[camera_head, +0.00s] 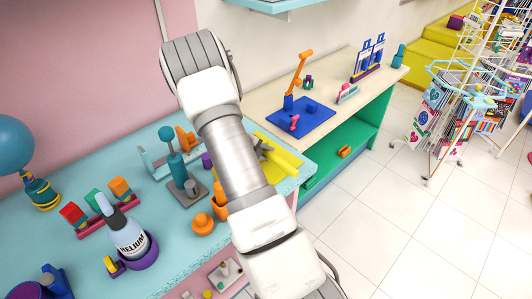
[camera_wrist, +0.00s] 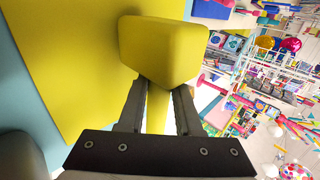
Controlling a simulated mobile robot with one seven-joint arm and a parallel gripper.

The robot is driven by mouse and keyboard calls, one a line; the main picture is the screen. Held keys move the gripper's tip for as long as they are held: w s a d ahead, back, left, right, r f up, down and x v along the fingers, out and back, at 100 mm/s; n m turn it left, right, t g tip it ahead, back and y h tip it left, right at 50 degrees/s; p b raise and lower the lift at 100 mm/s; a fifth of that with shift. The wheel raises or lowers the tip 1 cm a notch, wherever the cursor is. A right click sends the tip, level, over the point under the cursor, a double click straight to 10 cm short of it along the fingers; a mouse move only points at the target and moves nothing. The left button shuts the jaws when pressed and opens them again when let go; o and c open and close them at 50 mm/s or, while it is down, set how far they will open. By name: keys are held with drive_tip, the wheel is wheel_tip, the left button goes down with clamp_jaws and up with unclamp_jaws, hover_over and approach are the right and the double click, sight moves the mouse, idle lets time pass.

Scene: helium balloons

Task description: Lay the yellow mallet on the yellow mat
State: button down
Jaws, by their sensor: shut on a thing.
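My gripper (camera_wrist: 158,103) is shut on the yellow mallet (camera_wrist: 162,48); the handle runs between the fingers and the blocky head sticks out beyond the fingertips. The yellow mat (camera_wrist: 60,60) fills the upper left of the wrist view, behind the mallet head. In the head view the yellow mat (camera_head: 288,158) lies at the right end of the light blue table, partly hidden by my arm. My gripper (camera_head: 262,148) shows only in part there, over the mat. I cannot tell whether the mallet touches the mat.
On the light blue table (camera_head: 160,262), a teal post on a grey base (camera_head: 187,192) and orange pieces (camera_head: 203,224) stand left of my arm. A helium bottle (camera_head: 127,238) is nearer. A cream-topped counter with a blue tray (camera_head: 318,122) adjoins on the right.

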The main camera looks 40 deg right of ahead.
drive_tip(key=shift+f+b, duration=0.3)
drive_tip(key=shift+f, duration=0.1)
unclamp_jaws()
drive_tip(key=shift+f, duration=0.1)
drive_tip(key=shift+a, duration=0.15)
idle(0.4)
drive_tip(key=shift+p+v, duration=1.2)
drive_tip(key=shift+v, duration=0.75)
drive_tip(key=p+v, duration=0.2)
drive_tip(key=v, duration=0.3)
drive_tip(key=shift+p, duration=0.4)
